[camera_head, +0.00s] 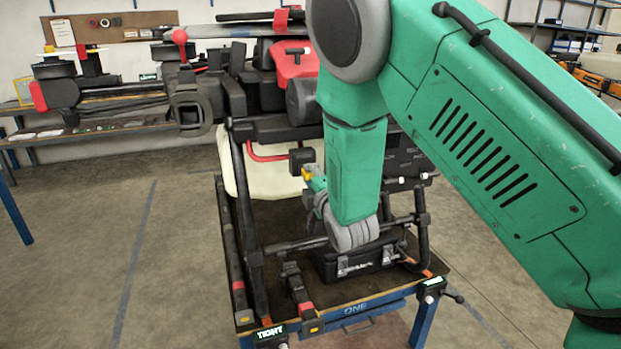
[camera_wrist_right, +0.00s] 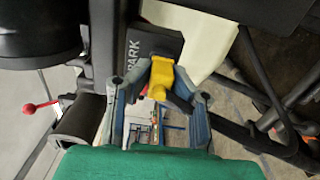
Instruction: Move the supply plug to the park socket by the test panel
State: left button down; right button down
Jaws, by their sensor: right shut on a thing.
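The yellow supply plug (camera_wrist_right: 161,74) sits between the fingertips of my right gripper (camera_wrist_right: 160,92) in the wrist view. My right gripper is shut on it. The plug's front end meets the dark block marked PARK (camera_wrist_right: 138,45), the park socket; I cannot tell how deep it sits. In the head view the plug (camera_head: 306,173) shows as a small yellow spot just below the dark park block (camera_head: 301,158), with my right gripper (camera_head: 314,183) partly hidden behind my forearm. A dark panel with small white lettering (camera_head: 405,160) is partly hidden behind my right arm. My left gripper is not in view.
The drone (camera_head: 262,85) with folded arms stands on a blue-framed bench (camera_head: 352,309). Its pale tank (camera_head: 236,178) is beside the park block. The floor at left is clear.

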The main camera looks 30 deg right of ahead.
jog(key=shift+w, duration=0.1)
jog(key=c, duration=1.4)
grip_release()
jog(key=v, duration=1.1)
jog(key=shift+s+a, duration=0.2)
jog(key=shift+s, duration=0.2)
jog(key=shift+f, duration=0.1)
